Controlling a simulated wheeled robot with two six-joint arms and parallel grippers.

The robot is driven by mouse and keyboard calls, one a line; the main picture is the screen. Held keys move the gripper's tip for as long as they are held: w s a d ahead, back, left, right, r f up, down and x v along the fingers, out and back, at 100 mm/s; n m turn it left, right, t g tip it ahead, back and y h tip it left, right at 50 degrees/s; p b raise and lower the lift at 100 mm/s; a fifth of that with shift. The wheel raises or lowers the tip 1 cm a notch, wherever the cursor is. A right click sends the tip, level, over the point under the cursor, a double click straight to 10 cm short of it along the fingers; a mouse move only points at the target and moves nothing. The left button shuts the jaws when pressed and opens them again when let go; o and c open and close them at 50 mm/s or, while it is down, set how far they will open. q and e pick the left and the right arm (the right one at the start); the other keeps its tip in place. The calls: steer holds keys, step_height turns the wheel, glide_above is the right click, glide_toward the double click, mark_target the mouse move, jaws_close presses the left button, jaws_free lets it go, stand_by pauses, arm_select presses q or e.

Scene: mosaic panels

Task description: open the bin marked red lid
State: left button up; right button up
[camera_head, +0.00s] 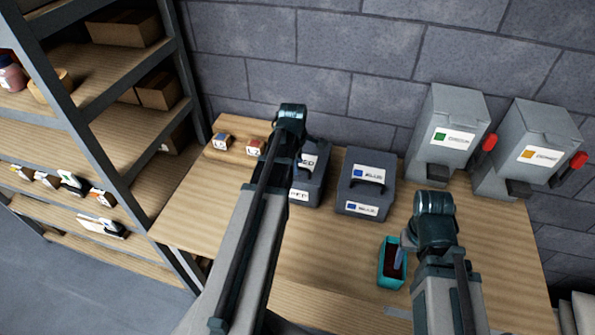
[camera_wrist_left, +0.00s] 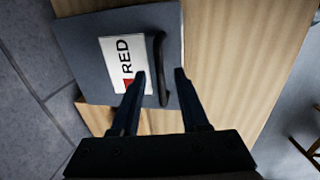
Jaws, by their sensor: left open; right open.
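The red bin (camera_head: 311,180) is a dark grey box with a lid, partly hidden behind my left arm in the head view. In the left wrist view its lid (camera_wrist_left: 82,58) carries a white label reading RED (camera_wrist_left: 122,62) and a dark bar handle (camera_wrist_left: 160,68). The lid looks shut. My left gripper (camera_wrist_left: 160,75) is open, its two fingertips close to the handle, one on each side in the picture; I cannot tell whether they touch it. My right gripper (camera_head: 402,258) points down near a teal container; its fingers are mostly hidden.
A second grey bin labelled blue (camera_head: 366,184) stands to the right. The teal container (camera_head: 391,281) is near the right arm. Two grey dispensers with red knobs (camera_head: 447,128) (camera_head: 527,146) stand at the back right. Small blocks (camera_head: 221,141) lie back left. Shelves (camera_head: 100,90) stand left.

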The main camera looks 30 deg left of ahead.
arm_select(q)
steer(key=shift+f, duration=0.25)
jaws_close()
stand_by(1.4)
